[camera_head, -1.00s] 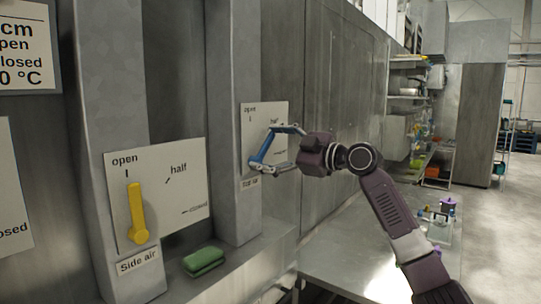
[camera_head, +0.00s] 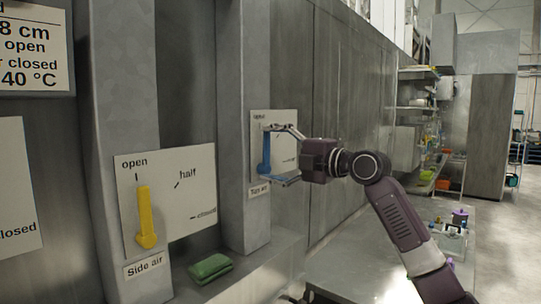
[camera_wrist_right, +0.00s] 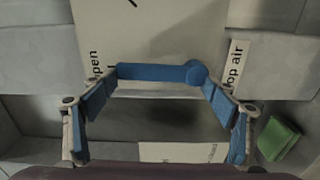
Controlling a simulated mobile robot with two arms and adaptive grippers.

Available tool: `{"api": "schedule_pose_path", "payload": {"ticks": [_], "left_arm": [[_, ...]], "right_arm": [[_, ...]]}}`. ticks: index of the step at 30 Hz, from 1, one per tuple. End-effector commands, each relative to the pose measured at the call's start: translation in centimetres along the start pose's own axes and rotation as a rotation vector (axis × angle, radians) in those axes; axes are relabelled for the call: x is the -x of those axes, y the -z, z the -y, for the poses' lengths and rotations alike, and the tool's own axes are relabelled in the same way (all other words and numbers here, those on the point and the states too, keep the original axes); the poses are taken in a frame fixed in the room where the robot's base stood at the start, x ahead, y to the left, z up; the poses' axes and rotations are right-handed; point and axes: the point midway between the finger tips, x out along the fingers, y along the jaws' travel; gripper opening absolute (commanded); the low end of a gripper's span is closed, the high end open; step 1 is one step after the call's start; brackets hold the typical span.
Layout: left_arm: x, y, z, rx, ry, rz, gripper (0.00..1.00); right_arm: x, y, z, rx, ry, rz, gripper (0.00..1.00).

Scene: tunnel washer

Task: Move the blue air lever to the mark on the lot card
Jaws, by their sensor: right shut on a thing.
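The blue air lever (camera_head: 266,152) stands upright on the white "Top air" plate (camera_head: 288,128), its tip up at the "open" mark. It also shows in the right wrist view (camera_wrist_right: 155,72), lying across the picture with its round hub at the right. My right gripper (camera_head: 273,154) is shut on the lever, one finger at its tip and the other near its hub. The lot card (camera_head: 35,45) at the upper left is partly cut off; "8 cm", "open", "closed" and "40 °C" can be read. My left gripper is not in view.
A yellow lever (camera_head: 144,215) points up to "open" on the "Side air" plate (camera_head: 193,205). A green folded cloth or pad (camera_head: 210,268) lies on the ledge below. Grey posts flank the plates. A shelf rack (camera_head: 420,130) stands farther back on the right.

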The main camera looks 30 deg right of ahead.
Motion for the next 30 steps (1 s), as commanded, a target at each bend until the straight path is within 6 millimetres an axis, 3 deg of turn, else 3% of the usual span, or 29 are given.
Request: {"api": "schedule_pose_path", "payload": {"ticks": [19, 20, 24, 30], "left_arm": [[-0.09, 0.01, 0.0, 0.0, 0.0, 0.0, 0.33], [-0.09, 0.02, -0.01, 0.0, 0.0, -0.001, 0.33], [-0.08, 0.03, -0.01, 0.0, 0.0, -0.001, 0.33], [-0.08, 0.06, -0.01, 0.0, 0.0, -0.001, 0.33]], "right_arm": [[-0.03, 0.25, 0.15, 0.051, 0.002, -0.001, 0.36], [-0.03, 0.25, 0.15, 0.051, 0.002, -0.001, 0.83], [-0.03, 0.24, 0.14, 0.049, 0.002, -0.001, 0.97], [-0.02, 0.22, 0.11, 0.046, 0.001, -0.001, 0.97]]}}
